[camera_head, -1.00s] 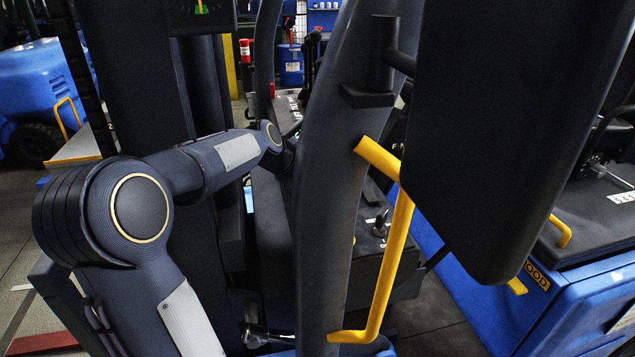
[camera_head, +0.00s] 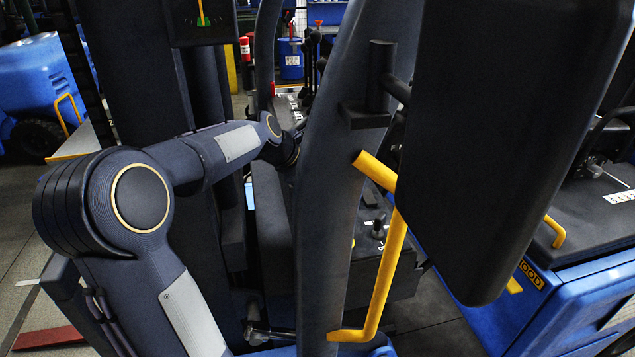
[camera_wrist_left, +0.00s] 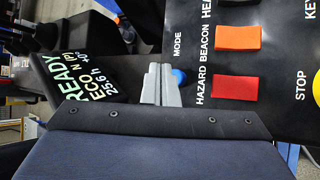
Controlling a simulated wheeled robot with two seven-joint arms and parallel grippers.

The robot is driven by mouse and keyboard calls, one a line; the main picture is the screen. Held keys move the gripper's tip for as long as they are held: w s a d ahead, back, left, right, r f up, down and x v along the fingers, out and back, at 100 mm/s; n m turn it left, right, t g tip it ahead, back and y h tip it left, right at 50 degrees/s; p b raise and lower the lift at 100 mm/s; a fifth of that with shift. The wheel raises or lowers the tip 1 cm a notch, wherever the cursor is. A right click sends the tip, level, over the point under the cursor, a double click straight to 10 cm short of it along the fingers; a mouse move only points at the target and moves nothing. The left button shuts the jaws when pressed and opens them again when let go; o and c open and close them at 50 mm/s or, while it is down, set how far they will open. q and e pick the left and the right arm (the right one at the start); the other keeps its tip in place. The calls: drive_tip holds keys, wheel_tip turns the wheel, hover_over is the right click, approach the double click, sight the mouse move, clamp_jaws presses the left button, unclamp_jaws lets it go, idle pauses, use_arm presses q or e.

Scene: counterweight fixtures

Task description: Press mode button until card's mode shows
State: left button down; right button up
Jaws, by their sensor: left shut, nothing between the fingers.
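In the left wrist view the mode button (camera_wrist_left: 179,77) is a small blue round cap beside the word MODE. It is partly hidden by my left gripper (camera_wrist_left: 160,70), whose two grey fingers are together and empty. The fingertips overlap the button's left edge in the picture; I cannot tell whether they touch it. A dark display (camera_wrist_left: 85,75) to the left reads READY, ECO N (P), 25.6 h and +0°. In the head view my left arm reaches in from the left, and its gripper is hidden behind a dark pillar. No mode card can be made out. My right gripper is not in view.
An orange beacon switch (camera_wrist_left: 238,37) and a red hazard switch (camera_wrist_left: 235,88) sit right of the button, with a yellow stop control (camera_wrist_left: 317,88) beyond. In the head view the dark pillar (camera_head: 335,180), a yellow handle (camera_head: 385,275) and a large black panel (camera_head: 510,140) crowd the space.

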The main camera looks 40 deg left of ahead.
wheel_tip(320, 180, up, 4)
drive_tip(key=p, duration=0.4)
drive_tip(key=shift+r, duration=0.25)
idle(0.6)
